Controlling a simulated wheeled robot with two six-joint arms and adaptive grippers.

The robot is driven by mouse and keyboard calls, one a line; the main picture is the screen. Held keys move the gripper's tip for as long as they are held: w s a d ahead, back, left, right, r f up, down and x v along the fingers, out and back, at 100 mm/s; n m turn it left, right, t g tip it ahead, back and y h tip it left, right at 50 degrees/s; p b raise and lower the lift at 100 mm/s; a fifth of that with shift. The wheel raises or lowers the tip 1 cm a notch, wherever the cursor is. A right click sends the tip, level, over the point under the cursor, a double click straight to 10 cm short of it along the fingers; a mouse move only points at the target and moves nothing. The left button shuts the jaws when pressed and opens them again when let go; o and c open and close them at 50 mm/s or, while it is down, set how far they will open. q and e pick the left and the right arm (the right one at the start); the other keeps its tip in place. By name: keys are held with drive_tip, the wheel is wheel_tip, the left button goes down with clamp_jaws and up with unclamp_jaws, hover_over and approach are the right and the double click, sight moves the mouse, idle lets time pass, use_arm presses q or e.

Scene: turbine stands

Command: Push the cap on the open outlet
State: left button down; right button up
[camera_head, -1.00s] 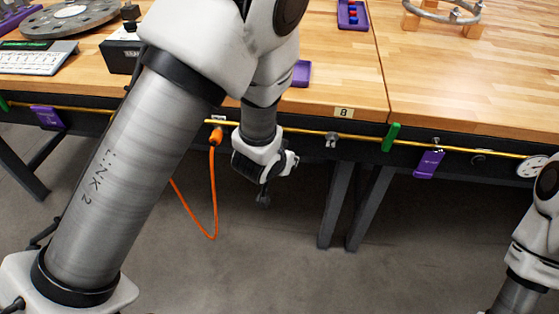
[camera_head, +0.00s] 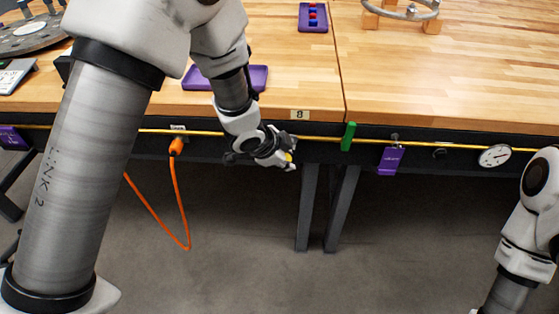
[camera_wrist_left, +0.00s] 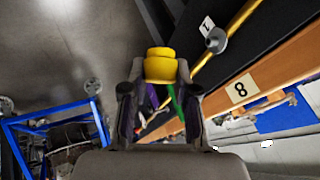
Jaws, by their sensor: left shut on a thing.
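A yellow cap (camera_wrist_left: 160,66) sits between the fingertips of my left gripper (camera_wrist_left: 159,78) in the left wrist view. In the head view the left gripper (camera_head: 288,161) is shut on the cap, of which only a small yellow patch shows. This gripper is in front of the table edge, just below the brass pipe (camera_head: 320,139) and the plate marked 8 (camera_head: 299,114). In the left wrist view a grey metal fitting (camera_wrist_left: 217,41) sits on the pipe, apart from the cap, up and to the right. I cannot tell whether it is the open outlet. My right gripper is out of view.
An orange hose (camera_head: 177,190) hangs from the pipe at left. A green handle (camera_head: 347,136), a purple tag (camera_head: 389,160) and a round gauge (camera_head: 494,156) line the pipe at right. A purple tray (camera_head: 248,77) lies on the wooden table (camera_head: 430,80).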

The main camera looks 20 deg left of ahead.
use_arm(q)
drive_tip(key=m+b, duration=0.1)
drive_tip(key=m, duration=0.2)
drive_tip(key=d+f+m+h+b, duration=0.1)
drive_tip(key=m+b, duration=0.1)
drive_tip(key=m, duration=0.2)
drive_tip(key=w+m+h+b, duration=0.1)
drive_tip(key=m+b, duration=0.1)
drive_tip(key=m, duration=0.2)
drive_tip(key=shift+d+f, duration=0.3)
drive_tip(key=shift+f, duration=0.05)
drive_tip(key=w+a+f+m+t+b, duration=0.2)
drive_tip(key=w+f+m+t+b, duration=0.1)
drive_tip(key=w+m+t+b, duration=0.1)
drive_tip(key=shift+w+a+t+h+b, duration=0.3)
drive_tip(key=shift+w+t+b, duration=0.35)
drive_tip(key=shift+t, duration=0.25)
drive_tip(key=shift+w+a+b, duration=0.1)
drive_tip(key=shift+w+b, duration=0.3)
drive_tip(key=shift+w+a, duration=0.1)
drive_tip(key=shift+w, duration=0.2)
drive_tip(key=shift+w+r, duration=0.15)
drive_tip(key=shift+w, duration=0.15)
drive_tip(key=shift+w+a, duration=0.1)
drive_tip(key=shift+w, duration=0.05)
